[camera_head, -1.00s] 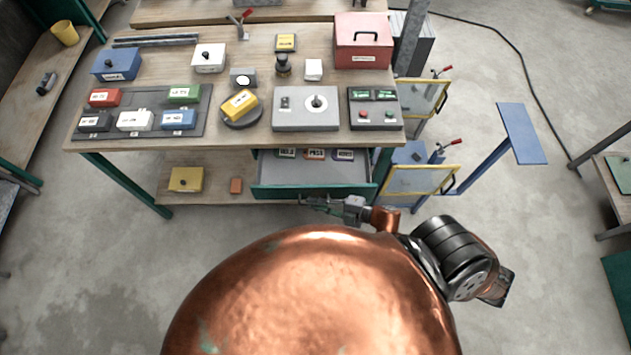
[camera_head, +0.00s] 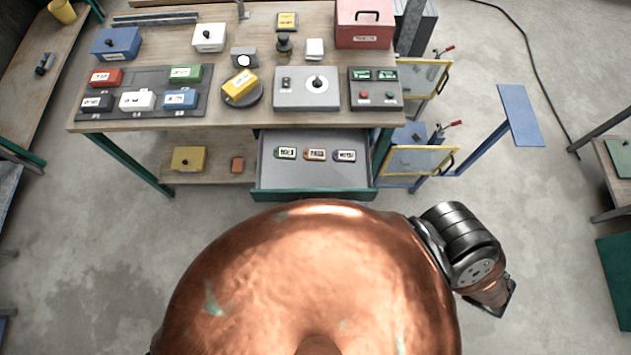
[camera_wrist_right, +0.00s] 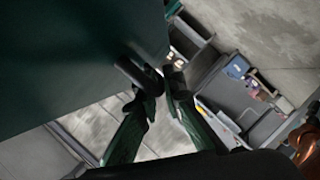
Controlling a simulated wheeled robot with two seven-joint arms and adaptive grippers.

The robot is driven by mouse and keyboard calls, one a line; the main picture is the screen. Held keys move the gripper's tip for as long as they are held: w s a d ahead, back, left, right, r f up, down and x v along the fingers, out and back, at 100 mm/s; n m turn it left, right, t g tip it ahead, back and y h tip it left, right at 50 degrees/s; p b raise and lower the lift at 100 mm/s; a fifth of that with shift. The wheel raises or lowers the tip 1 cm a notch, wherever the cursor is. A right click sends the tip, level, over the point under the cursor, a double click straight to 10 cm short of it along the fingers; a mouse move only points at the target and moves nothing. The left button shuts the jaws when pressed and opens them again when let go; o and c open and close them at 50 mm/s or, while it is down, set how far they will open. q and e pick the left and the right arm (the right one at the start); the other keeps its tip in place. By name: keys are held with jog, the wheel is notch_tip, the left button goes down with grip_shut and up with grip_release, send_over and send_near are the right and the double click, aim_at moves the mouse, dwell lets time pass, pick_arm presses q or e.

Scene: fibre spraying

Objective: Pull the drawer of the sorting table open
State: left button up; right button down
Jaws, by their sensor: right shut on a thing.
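The sorting table (camera_head: 225,115) has its drawer (camera_head: 315,176) pulled out beneath the right part of its top. The drawer has a grey inside and a green front edge; three labelled tags (camera_head: 315,154) lie in it. In the right wrist view the green drawer front (camera_wrist_right: 75,55) fills the upper left, with a dark handle (camera_wrist_right: 132,72) on it. My right gripper (camera_wrist_right: 158,80) is shut on this handle. In the head view my copper-coloured body hides the right gripper. My left gripper is in neither current view.
On the tabletop are several small labelled boxes, a red case (camera_head: 363,30), a grey dial box (camera_head: 306,88) and a button panel (camera_head: 375,90). A lower shelf holds a yellow box (camera_head: 188,159). Yellow-framed bins (camera_head: 415,162) stand close right of the drawer.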

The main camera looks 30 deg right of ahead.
jog(key=c, duration=2)
grip_release()
jog(key=shift+c, duration=0.2)
jog(key=shift+s, duration=0.1)
jog(key=v, duration=1.2)
jog(key=shift+f, duration=0.15)
